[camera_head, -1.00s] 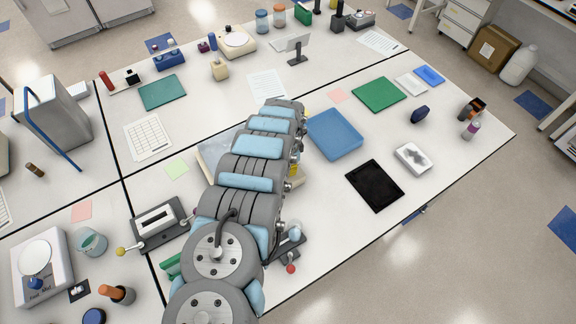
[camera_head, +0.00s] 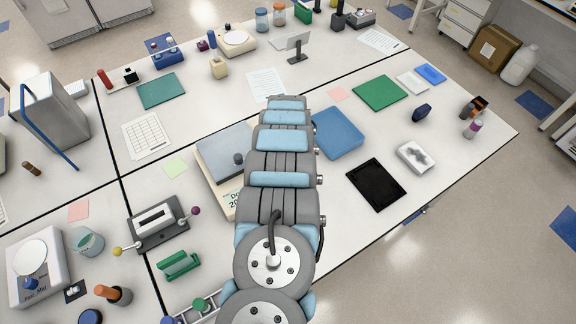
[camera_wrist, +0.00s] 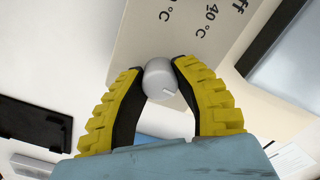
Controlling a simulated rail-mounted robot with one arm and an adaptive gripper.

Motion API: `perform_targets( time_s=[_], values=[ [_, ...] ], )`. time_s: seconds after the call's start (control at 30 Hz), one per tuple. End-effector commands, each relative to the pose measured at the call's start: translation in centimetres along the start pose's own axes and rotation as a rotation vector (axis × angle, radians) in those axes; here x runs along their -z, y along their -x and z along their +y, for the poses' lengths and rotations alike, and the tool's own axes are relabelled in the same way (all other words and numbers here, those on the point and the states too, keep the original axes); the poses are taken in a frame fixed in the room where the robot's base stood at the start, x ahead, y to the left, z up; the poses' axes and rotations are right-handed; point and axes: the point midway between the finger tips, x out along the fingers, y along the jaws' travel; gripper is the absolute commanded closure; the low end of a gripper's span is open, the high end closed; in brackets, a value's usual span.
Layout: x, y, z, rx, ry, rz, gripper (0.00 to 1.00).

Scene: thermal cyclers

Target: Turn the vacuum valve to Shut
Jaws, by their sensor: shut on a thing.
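In the wrist view my gripper (camera_wrist: 161,78), with yellow ribbed fingers and black inner pads, is closed around a small round grey knob (camera_wrist: 162,80). A short light mark shows on the knob's face. The knob is in front of a beige panel (camera_wrist: 160,32) printed with "ff", "40 °C" and another "°C" marking. No label reading "vacuum" or "Shut" is visible, so I cannot tell whether this knob is the vacuum valve. In the head view my arm hides the gripper and knob.
Left of my arm stands a beige device with a grey lid (camera_head: 222,150). A dark fixture (camera_head: 158,222) with ball-ended levers and a green rack (camera_head: 178,264) are nearer.

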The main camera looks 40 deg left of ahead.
Motion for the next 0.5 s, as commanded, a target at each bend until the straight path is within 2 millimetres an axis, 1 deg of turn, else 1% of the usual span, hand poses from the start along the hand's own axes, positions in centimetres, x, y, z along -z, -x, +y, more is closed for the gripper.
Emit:
perform_targets(
  time_s=[0.2,0.5],
  values=[
    [-0.03,-0.14,0.08,0.000,0.088,-0.001,1.00],
    [-0.07,-0.12,0.02,0.000,0.130,-0.001,1.00]
  ],
)
